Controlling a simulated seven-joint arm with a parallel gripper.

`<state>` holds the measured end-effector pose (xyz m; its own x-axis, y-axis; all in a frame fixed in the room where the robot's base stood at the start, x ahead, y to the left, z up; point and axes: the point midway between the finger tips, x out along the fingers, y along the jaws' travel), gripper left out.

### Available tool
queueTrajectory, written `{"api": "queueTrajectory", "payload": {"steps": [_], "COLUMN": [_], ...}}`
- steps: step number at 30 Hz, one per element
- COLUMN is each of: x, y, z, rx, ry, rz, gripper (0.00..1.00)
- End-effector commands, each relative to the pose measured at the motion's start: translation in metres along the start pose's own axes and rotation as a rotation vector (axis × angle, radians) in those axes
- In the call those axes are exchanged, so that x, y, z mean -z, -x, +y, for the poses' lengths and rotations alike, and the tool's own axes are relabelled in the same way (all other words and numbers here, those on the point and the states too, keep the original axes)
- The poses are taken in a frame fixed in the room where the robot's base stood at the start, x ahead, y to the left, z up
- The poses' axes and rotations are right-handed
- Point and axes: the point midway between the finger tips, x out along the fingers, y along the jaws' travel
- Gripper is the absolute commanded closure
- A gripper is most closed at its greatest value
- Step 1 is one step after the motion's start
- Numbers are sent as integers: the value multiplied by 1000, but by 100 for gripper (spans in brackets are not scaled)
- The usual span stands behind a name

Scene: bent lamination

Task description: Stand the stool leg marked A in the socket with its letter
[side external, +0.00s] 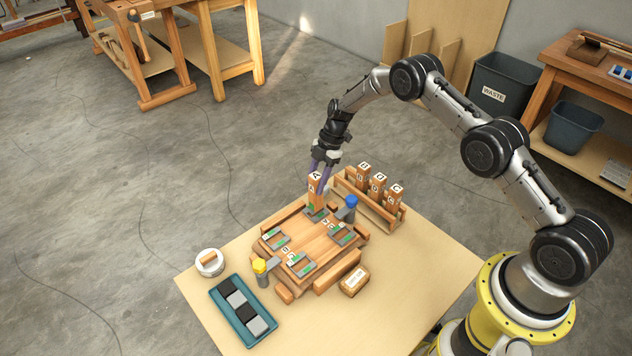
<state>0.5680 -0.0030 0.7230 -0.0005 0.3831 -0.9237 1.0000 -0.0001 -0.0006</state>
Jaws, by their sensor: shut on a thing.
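The stool leg marked A (315,197) is an upright wooden post with the letter on its top and side. My gripper (318,170) is shut on its upper part from above. The leg's lower end is at the back socket (314,216) of the wooden stool seat (305,243). I cannot tell whether it is inside the socket or just above it. Other grey sockets with green marks sit at the left (275,240), front (301,265) and right (342,232). Small letter tiles lie near the sockets, too small to read surely.
A wooden rack (370,205) behind right holds legs B (363,173), D (377,184) and C (396,194). A blue-topped clamp (350,206) stands close to the held leg. A yellow-topped clamp (261,270), blue tray (243,310), white pot (209,262) and small wooden box (354,281) surround the seat.

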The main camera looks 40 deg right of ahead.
Motion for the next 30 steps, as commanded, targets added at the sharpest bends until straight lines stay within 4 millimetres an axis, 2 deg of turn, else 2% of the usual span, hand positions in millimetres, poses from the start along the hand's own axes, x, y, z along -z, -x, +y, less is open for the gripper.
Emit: {"api": "queueTrajectory", "payload": {"steps": [30], "x": [-3], "y": [-7], "z": [1], "rx": [-1], "ry": [0], "rz": [0], "gripper": [100]}}
